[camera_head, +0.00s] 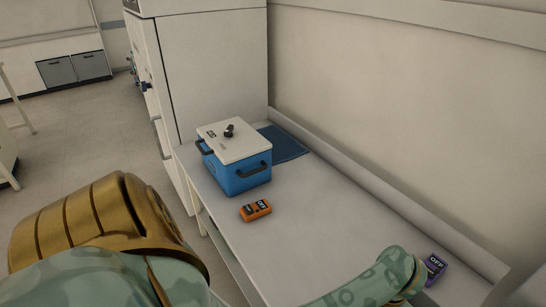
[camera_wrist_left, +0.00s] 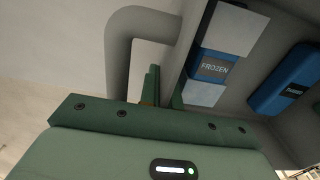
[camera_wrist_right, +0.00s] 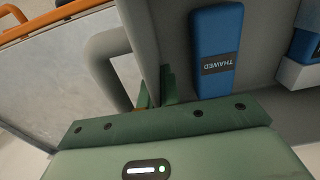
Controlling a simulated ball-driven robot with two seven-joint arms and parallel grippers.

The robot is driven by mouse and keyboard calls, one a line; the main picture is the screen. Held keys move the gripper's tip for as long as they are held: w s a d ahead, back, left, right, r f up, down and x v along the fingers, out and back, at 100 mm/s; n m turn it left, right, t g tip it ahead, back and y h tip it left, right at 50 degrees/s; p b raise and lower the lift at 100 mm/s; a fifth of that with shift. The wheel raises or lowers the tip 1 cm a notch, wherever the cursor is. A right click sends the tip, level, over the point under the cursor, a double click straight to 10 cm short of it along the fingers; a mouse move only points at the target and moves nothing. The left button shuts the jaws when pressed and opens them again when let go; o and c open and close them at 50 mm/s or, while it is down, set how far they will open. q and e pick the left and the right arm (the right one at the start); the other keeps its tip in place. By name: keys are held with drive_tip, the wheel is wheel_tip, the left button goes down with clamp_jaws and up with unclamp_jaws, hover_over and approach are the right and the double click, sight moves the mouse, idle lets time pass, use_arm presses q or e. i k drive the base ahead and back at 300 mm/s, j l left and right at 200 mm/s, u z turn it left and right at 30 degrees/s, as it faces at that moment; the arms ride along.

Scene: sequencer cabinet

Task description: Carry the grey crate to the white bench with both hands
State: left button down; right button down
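The white bench (camera_head: 335,205) runs along the wall in the head view. The grey crate is outside the head view and shows only in part in the wrist views. In the left wrist view, my left gripper (camera_wrist_left: 163,88) has its fingers on either side of the crate's wall (camera_wrist_left: 183,50), beside a looped handle. In the right wrist view, my right gripper (camera_wrist_right: 154,92) straddles the opposite wall (camera_wrist_right: 140,40) the same way. Both look shut on it. Inside lie blue packs, labelled FROZEN (camera_wrist_left: 215,66) and THAWED (camera_wrist_right: 217,50). Neither gripper shows in the head view.
On the bench stand a blue box with a white lid (camera_head: 236,155), a dark blue mat (camera_head: 284,142), an orange device (camera_head: 255,210) and a purple device (camera_head: 435,268). The middle of the bench is clear. A tall white cabinet (camera_head: 215,60) stands at its far end.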

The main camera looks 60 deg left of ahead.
sight(322, 284)
drive_tip(key=j, duration=1.55)
drive_tip(key=i, duration=0.05)
